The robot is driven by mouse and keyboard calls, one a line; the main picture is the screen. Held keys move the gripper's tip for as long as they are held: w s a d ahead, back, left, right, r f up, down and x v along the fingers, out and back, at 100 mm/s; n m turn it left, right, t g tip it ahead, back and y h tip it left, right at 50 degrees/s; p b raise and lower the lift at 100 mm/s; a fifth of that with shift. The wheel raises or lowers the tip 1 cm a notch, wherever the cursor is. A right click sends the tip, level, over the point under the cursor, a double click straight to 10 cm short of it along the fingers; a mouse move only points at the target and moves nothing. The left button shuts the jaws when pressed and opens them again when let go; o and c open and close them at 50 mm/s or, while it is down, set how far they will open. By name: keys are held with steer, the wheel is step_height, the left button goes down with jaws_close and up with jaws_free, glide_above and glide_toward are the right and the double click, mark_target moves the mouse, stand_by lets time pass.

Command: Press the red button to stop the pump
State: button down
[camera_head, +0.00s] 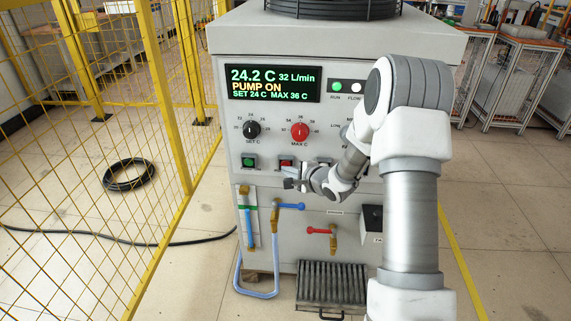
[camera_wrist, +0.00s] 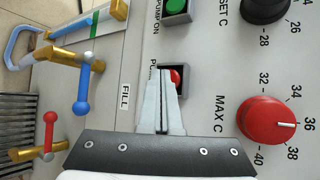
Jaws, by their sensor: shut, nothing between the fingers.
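The red button (camera_head: 286,162) sits in a dark square housing on the front panel of the chiller cabinet, right of the green button (camera_head: 249,162). My gripper (camera_head: 288,182) is shut and empty, with its tips just below and in front of the red button. In the wrist view the panel appears turned sideways. There the closed fingertips (camera_wrist: 165,73) overlap the housing and partly hide the red button (camera_wrist: 176,78). I cannot tell whether they touch it. The display (camera_head: 272,83) reads "PUMP ON", 24.2 C and 32 L/min.
The black SET C knob (camera_head: 252,130) and red MAX C knob (camera_head: 299,132) are above the buttons. A blue-handled valve (camera_head: 288,206) and a red-handled valve (camera_head: 320,231) stick out below. A yellow mesh fence (camera_head: 160,90) stands at the left. A black hose coil (camera_head: 129,175) lies behind it.

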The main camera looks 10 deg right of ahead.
steer(key=shift+w+d+p, duration=0.2)
steer(key=shift+w+p, duration=0.2)
steer(key=shift+w, duration=0.05)
stand_by(0.7)
stand_by(0.4)
steer(key=shift+s+a, duration=0.3)
steer(key=shift+s, duration=0.55)
steer(key=shift+s+a+p, duration=0.1)
steer(key=shift+s+a, duration=0.15)
steer(key=shift+s, duration=0.55)
steer(key=shift+s+a+p, duration=0.1)
steer(key=shift+s+a, duration=0.15)
steer(key=shift+s, duration=0.55)
steer(key=shift+s+a+p, duration=0.1)
steer(key=shift+s+a, duration=0.15)
steer(key=shift+s, duration=0.55)
steer(key=s+a, duration=0.3)
steer(key=s, duration=0.7)
steer(key=shift+s+a, duration=0.2)
